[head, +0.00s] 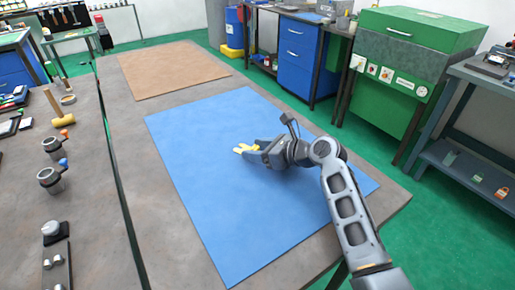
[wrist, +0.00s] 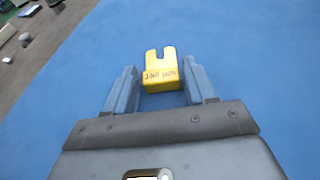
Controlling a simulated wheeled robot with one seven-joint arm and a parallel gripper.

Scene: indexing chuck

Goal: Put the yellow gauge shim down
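The yellow gauge shim (head: 242,149) is a small block with a U-shaped notch and dark lettering. In the wrist view the shim (wrist: 162,75) sits between the two blue-grey fingers of my gripper (wrist: 161,88), with its notch facing away from me. In the head view my gripper (head: 257,150) is low over the blue mat (head: 210,205), right of the mat's middle. Whether the shim's underside touches the mat cannot be told.
The blue mat around the shim is bare. A brown mat (head: 170,68) lies farther back on the same table. A mallet (head: 58,110) and several small tools stand on the left bench. A green machine (head: 405,65) stands beyond the table at right.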

